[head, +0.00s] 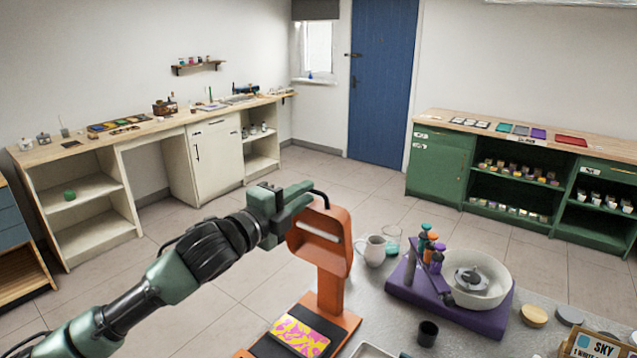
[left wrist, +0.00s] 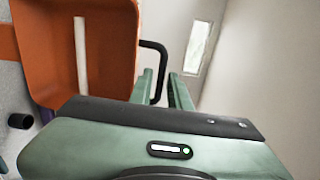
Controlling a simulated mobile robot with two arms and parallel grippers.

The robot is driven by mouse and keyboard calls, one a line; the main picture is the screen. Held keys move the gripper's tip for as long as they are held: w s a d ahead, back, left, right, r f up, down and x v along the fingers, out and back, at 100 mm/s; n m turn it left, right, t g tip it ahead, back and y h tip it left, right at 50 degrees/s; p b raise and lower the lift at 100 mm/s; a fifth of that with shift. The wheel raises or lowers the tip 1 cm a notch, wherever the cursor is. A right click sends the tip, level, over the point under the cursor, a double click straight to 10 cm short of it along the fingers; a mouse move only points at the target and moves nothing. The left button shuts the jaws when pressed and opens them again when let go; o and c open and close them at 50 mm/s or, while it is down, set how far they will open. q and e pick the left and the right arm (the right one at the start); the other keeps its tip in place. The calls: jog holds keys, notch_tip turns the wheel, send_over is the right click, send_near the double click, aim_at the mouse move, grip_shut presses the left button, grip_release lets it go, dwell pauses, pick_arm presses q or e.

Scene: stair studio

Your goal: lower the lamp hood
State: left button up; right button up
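The orange lamp has a hood (head: 337,257) on an upright post (head: 330,292) above an orange base. In the left wrist view the hood (left wrist: 112,60) shows its open underside with a white tube (left wrist: 81,55). A dark bar handle (left wrist: 163,62) sticks out from the hood's edge; it also shows in the head view (head: 322,196). My left gripper (head: 298,200) is at the hood's upper left. In the left wrist view its fingers (left wrist: 162,88) are apart, with the handle between them; contact is unclear. My right gripper is out of view.
A pink and yellow patterned block (head: 299,335) lies on the black pad of the lamp base. A white pitcher (head: 373,251), several bottles and a purple stand with a white bowl (head: 490,290) are to the right. A dark cup (head: 428,333) stands in front of them.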

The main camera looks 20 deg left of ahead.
aim_at(319, 199)
pick_arm(q)
jog(key=p+x, duration=0.1)
jog(key=x, duration=0.3)
jog(key=shift+w+d+r, duration=0.1)
jog(key=shift+w+d+p, duration=0.2)
jog(key=shift+w+p, duration=0.1)
jog(key=shift+w, duration=0.3)
grip_shut()
jog(key=shift+f, duration=0.2)
dwell(0.6)
